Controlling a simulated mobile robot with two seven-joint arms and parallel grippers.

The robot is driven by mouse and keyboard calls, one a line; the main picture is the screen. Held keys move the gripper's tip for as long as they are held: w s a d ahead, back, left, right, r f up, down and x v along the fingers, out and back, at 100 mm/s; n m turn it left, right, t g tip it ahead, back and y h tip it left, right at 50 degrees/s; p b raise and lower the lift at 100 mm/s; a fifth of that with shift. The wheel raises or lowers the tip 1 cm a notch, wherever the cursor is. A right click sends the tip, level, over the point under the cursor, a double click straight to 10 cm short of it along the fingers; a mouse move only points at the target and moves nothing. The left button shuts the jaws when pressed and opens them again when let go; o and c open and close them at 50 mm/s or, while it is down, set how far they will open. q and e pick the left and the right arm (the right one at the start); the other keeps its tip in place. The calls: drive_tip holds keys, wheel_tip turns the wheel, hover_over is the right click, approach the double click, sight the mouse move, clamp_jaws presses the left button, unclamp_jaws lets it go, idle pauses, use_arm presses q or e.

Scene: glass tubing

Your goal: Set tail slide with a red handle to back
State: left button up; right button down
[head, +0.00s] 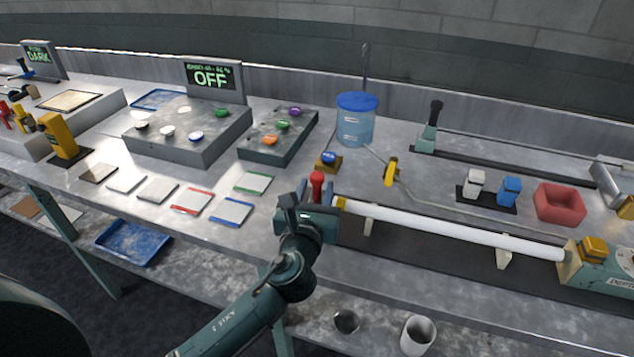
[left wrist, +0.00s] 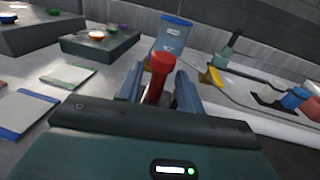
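The red handle (head: 317,186) stands upright on the tail slide, at the left end of the long white glass tube (head: 450,230). The slide's body is mostly hidden behind my left gripper (head: 312,196). In the left wrist view, the red handle (left wrist: 159,78) stands between the two fingers of my left gripper (left wrist: 159,92). The fingers are spread on either side of it, with narrow gaps showing, so the gripper looks open around the handle. My right gripper is not in view.
A yellow valve handle (head: 390,172) and a blue-lidded container (head: 356,120) stand behind the tube. Colour-edged plates (head: 192,201) lie on the table to the left. A red box (head: 559,203) is at the right. The table's front edge runs below my left arm.

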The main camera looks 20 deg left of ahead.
use_arm(q)
drive_tip(key=shift+w+a, duration=0.15)
drive_tip(key=shift+w, duration=0.9)
clamp_jaws()
